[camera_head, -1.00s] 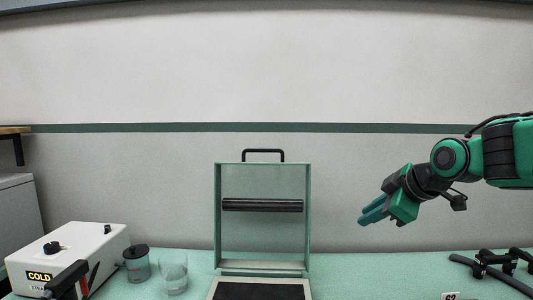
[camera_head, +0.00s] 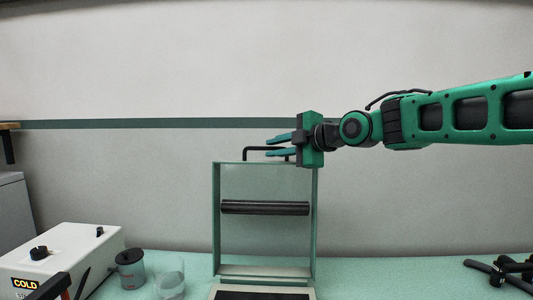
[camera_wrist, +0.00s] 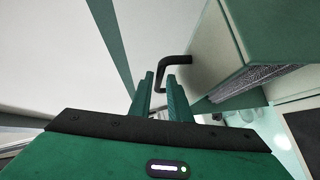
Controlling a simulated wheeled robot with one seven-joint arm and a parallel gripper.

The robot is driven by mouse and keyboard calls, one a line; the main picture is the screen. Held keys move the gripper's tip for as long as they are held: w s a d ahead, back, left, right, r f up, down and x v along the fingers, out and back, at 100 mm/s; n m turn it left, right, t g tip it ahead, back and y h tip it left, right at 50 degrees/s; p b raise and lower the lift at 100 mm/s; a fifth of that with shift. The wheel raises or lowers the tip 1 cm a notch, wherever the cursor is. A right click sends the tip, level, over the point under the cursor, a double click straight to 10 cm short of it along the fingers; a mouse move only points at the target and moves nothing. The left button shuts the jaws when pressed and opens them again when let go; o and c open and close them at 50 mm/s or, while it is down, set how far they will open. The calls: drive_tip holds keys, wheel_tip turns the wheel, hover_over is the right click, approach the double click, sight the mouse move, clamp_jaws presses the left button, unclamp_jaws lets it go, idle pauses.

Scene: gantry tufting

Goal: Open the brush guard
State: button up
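A pale green upright frame (camera_head: 216,215), which appears to be the brush guard, stands in the middle of the bench with a black roller (camera_head: 265,208) across it. A black bar handle (camera_head: 246,153) rises from its top edge. My gripper (camera_head: 267,147) is at the handle from the right, its two teal fingers level and apart, partly covering the handle. In the wrist view, the handle (camera_wrist: 178,60) shows just beyond and between the fingertips (camera_wrist: 161,79). The gripper is open; I cannot tell whether it touches the handle.
A white box with a COLD label (camera_head: 65,255), a lidded jar (camera_head: 131,268) and a clear glass (camera_head: 171,280) stand at the left. Black parts (camera_head: 505,268) lie at the far right. The bench (camera_head: 400,275) between them and the frame looks clear.

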sight(269, 149)
drive_tip(key=shift+x, duration=1.75)
drive_tip(key=shift+c, duration=0.7)
clamp_jaws()
